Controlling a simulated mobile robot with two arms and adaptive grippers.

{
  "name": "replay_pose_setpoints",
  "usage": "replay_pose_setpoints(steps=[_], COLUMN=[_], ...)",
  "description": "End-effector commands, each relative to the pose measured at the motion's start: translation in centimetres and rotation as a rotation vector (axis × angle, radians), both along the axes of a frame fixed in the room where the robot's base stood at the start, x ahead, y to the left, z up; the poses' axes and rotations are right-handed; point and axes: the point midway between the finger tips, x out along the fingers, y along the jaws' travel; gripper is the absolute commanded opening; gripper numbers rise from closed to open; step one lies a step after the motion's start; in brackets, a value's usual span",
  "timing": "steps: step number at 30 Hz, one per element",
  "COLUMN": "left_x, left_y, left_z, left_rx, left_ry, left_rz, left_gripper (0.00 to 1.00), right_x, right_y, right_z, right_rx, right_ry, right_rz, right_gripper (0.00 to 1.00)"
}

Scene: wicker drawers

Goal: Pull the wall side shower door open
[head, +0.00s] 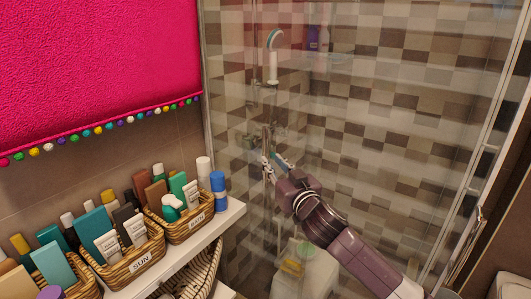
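The glass shower door (230,85) nearest the wall stands at the left of the shower, beside the pink towel. It looks closed, though the clear glass makes its edges hard to follow. A slim upright handle (266,137) shows on the glass near the middle of the head view. My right gripper (273,160) reaches in from the lower right, its fingertips at the lower part of the handle. Its fingers are apart. I cannot tell whether they touch the handle or have it between them. My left gripper is out of view.
A white shelf (225,216) at the lower left holds wicker baskets (190,226) of bottles, close to the glass. A pink towel (95,65) with pompoms hangs above. Through the glass show a shower head (273,40) and checkered tiles. More framed glass stands at the right.

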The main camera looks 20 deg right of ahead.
Motion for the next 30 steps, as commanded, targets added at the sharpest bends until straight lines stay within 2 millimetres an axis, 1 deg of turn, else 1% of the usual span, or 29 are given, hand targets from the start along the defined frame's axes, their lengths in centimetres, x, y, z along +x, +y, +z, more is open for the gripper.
replay_pose_setpoints(steps=[1, 6, 9, 13, 18, 26, 30], left_x=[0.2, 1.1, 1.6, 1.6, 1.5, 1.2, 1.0], left_y=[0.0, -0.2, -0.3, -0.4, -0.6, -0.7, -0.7], left_z=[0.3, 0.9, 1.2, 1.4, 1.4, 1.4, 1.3], left_rx=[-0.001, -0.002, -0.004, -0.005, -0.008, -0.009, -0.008], left_ry=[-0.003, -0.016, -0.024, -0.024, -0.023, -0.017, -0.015], left_rz=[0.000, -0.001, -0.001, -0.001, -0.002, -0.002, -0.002], left_gripper=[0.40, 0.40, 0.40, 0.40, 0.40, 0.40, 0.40], right_x=[0.8, 3.2, 4.5, 5.6, 6.3, 6.4, 6.3], right_y=[0.0, 0.2, 0.3, 0.4, 0.5, 0.5, 0.5], right_z=[0.3, 0.3, 0.2, 0.1, 0.0, 0.0, 0.0], right_rx=[0.001, 0.000, -0.001, 0.001, -0.001, -0.001, -0.001], right_ry=[-0.001, -0.001, 0.000, 0.000, 0.000, 0.000, 0.000], right_rz=[-0.001, -0.002, -0.001, 0.000, 0.000, 0.001, 0.000], right_gripper=[0.21, 0.21, 0.21, 0.21, 0.21, 0.21, 0.07])
